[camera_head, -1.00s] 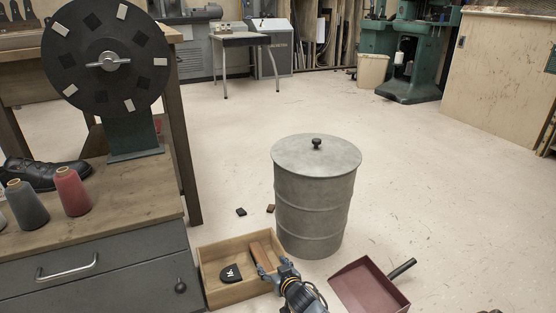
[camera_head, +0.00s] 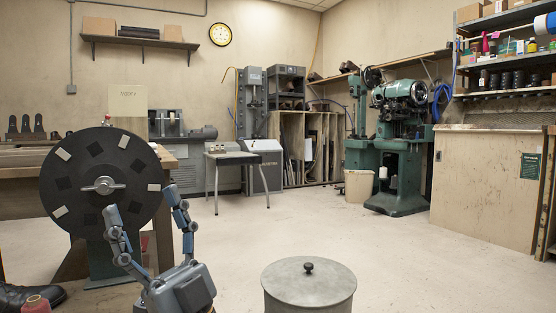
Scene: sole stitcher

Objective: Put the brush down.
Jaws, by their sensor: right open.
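No brush shows in the head view now. My right gripper (camera_head: 141,200) is raised at the lower left, with its two fingers pointing up and spread wide apart. It is open, and nothing shows between the fingers. It stands in front of the right part of the bench area, just right of the black disc wheel. My left gripper is not in view. The drawer and dustpan seen before are below the picture.
A lidded grey metal drum (camera_head: 309,287) stands at the bottom centre, right of my gripper. Open floor (camera_head: 420,270) lies at right. Green machines (camera_head: 402,150) stand at the back.

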